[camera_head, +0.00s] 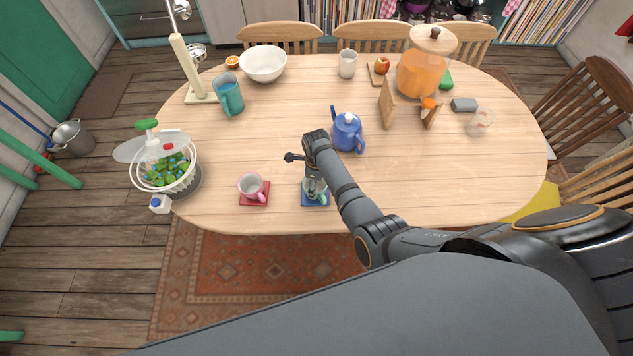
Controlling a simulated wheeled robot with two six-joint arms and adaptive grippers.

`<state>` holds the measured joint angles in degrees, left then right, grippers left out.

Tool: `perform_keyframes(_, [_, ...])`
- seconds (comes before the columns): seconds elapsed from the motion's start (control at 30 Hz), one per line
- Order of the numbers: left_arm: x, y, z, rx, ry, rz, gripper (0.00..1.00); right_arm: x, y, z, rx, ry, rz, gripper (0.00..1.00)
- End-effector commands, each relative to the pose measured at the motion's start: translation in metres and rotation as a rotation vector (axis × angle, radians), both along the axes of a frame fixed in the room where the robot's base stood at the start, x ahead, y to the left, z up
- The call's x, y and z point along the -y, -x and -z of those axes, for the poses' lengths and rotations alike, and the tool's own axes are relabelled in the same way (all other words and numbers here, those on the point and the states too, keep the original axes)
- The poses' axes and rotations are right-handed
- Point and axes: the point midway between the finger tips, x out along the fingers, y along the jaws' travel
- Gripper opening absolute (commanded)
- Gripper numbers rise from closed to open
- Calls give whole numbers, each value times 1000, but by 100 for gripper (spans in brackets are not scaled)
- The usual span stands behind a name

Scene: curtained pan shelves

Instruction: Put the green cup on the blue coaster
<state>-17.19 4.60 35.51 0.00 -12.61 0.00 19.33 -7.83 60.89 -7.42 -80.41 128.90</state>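The green cup (321,197) is at the blue coaster (306,201), near the front edge of the table. It looks upright, and its upper part is largely hidden by my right gripper. My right gripper (314,188) points down at the cup from above, its fingertips at or just over the rim. The fingers are too small and overlapped to tell whether they grip it. Whether the cup's base rests on the coaster is hard to see. My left gripper is not in view.
A blue teapot (347,134) stands behind my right wrist. The table's right front (450,190) is clear.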

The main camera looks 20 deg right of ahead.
Motion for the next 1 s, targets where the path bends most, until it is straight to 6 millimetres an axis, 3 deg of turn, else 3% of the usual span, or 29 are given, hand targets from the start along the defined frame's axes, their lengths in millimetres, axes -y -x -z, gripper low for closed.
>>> perform_keyframes(0.47, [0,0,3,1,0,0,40,0,0,4,0,0,0,40])
perform_keyframes(0.5, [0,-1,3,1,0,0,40,0,0,3,0,0,0,81])
perform_keyframes(0.63, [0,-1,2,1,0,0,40,0,0,3,0,0,0,99])
perform_keyframes(1.0, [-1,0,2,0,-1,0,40,0,0,3,0,0,0,100])
